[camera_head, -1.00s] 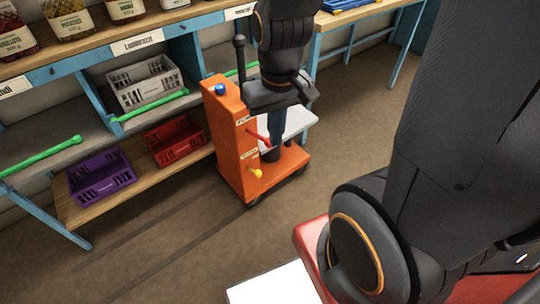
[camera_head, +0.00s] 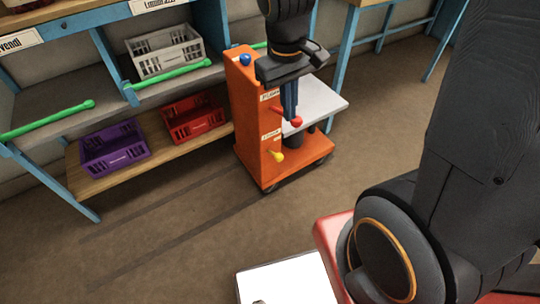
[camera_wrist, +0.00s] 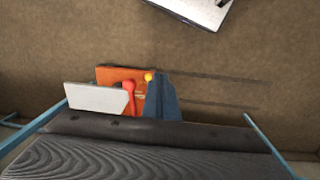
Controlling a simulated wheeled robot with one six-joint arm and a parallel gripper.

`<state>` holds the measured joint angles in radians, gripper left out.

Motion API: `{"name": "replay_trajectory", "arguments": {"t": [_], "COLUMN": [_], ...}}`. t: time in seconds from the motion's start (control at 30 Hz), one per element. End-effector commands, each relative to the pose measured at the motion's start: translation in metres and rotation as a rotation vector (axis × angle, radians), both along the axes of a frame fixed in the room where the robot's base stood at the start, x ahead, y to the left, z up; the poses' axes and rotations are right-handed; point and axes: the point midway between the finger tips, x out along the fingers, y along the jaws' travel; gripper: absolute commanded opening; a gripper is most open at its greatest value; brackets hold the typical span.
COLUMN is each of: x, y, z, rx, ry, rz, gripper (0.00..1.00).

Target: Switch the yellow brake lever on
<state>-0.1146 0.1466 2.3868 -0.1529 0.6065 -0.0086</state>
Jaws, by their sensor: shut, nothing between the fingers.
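The yellow brake lever (camera_head: 277,156) is a short knobbed lever low on the side of the orange cart (camera_head: 247,118). It also shows in the wrist view (camera_wrist: 149,76), just beside my fingers. A red lever (camera_head: 297,121) sits higher on the same side, under a white label. My gripper (camera_head: 289,112) points down beside the cart, above the yellow lever and close to the red one. Its blue-grey fingers (camera_wrist: 163,98) are shut with nothing between them. Whether they touch either lever cannot be told.
The cart has a blue knob (camera_head: 245,59) on top and a pale platform (camera_head: 318,104) behind the levers. Shelving to the left holds purple (camera_head: 113,148), red (camera_head: 193,122) and grey (camera_head: 163,50) crates. The brown floor in front of the cart is open.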

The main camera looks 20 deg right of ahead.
Motion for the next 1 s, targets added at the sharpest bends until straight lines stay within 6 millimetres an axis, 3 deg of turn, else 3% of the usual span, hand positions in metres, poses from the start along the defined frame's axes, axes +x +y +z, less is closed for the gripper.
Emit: {"name": "replay_trajectory", "arguments": {"t": [0.03, 0.53, 0.7, 1.0], "x": [0.016, 0.127, 0.15, 0.159], "y": [0.005, 0.048, 0.059, 0.063], "z": [-0.024, -0.136, -0.156, -0.16], "rx": [-0.016, -0.196, -0.24, -0.259], "ry": [0.006, 0.041, 0.043, 0.042], "rz": [0.036, 0.34, 0.397, 0.42], "gripper": [0.0, 0.0, 0.0, 0.0]}}
